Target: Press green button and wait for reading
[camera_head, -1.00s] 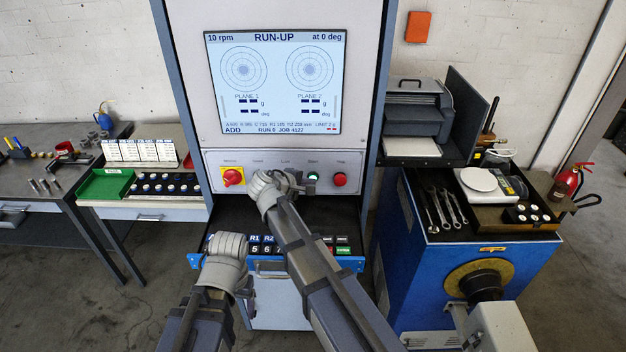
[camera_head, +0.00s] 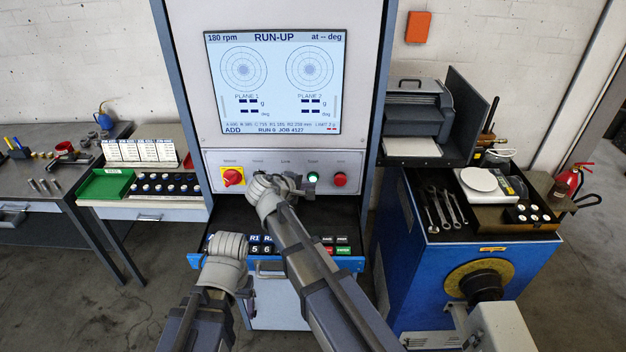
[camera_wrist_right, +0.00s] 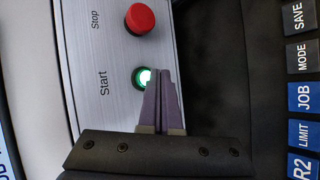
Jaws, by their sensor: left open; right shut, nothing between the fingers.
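The green Start button (camera_head: 313,177) is lit on the panel of the balancing machine. It also shows lit in the right wrist view (camera_wrist_right: 141,78). My right gripper (camera_head: 302,186) is shut and empty, its fingertips (camera_wrist_right: 163,74) right beside the button and partly overlapping its edge; I cannot tell whether they touch it. The screen (camera_head: 274,82) reads RUN-UP, 180 rpm, at -- deg, with the plane 1 and plane 2 values shown as dashes. My left gripper (camera_head: 240,290) is low at the front, below the keypad, its fingers mostly hidden.
The red Stop button (camera_wrist_right: 140,18) is close beside the green one. A red and yellow rotary switch (camera_head: 233,177) is at the panel's left. A keypad (camera_head: 340,245) lies below. A scale (camera_head: 480,180) and wrenches (camera_head: 445,208) are on the right cabinet.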

